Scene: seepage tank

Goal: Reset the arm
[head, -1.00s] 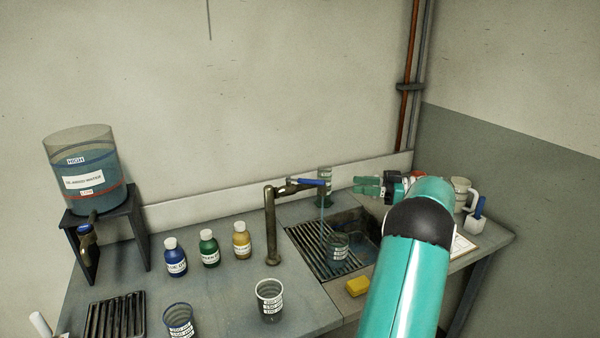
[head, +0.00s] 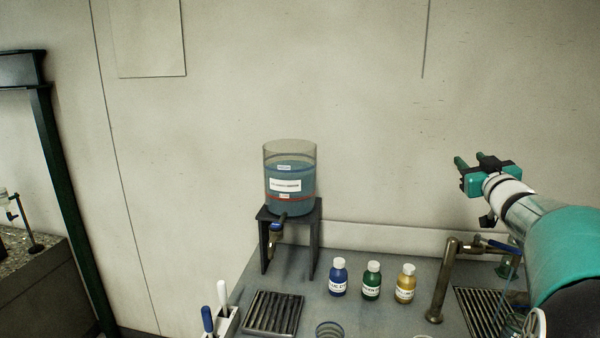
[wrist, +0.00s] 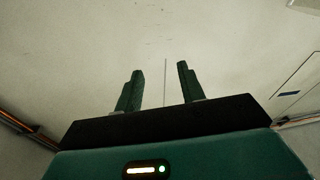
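My gripper (head: 472,163) is raised at the right of the head view, above the brass tap (head: 440,285) and against the bare wall. Its two green fingers stand apart with nothing between them. In the wrist view my gripper (wrist: 158,85) also shows its fingers apart, with only pale wall or ceiling beyond them. My teal arm covers part of the sink area at the lower right.
A clear tank of blue liquid (head: 290,205) stands on a dark stand (head: 315,245). Blue (head: 338,280), green (head: 372,283) and yellow (head: 405,286) bottles stand on the bench. A metal grate (head: 272,312) lies at the front. The wall space above is clear.

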